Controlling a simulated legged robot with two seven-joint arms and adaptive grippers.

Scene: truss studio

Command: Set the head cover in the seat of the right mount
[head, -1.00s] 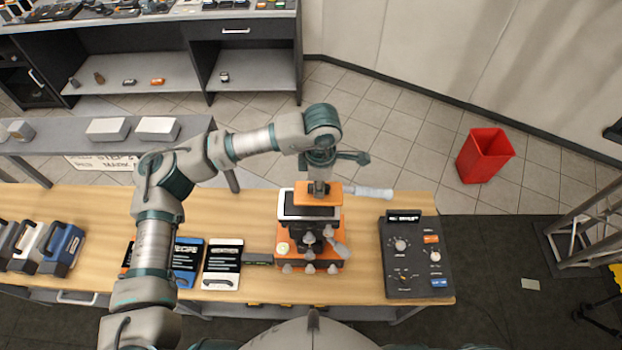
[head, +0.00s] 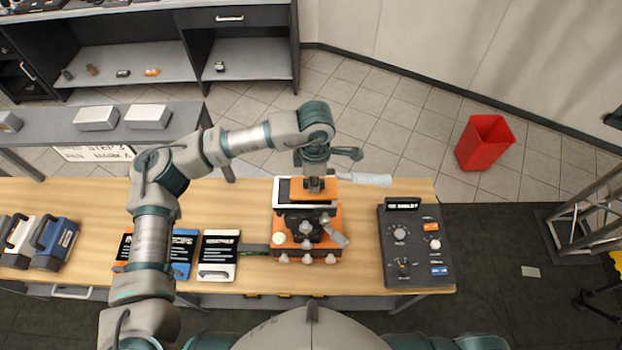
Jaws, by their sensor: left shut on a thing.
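My left gripper (head: 314,186) hangs over the back of an orange-based device on the table and is shut on an orange piece, seemingly the head cover (head: 328,191). Its fingers partly hide the piece. Under and beside it shows a white-edged black part of the device (head: 279,194). The device has an orange base (head: 290,252) with grey knobs along its front and a handle at its right. I cannot tell which part is the right mount's seat, or whether the piece touches it. My right gripper is out of view.
A dark control box (head: 415,262) with dials stands at the right of the wooden table (head: 215,208). Booklets (head: 218,255) lie left of the device, with handled cases (head: 52,243) at the far left. A red bin (head: 484,143) stands on the floor behind.

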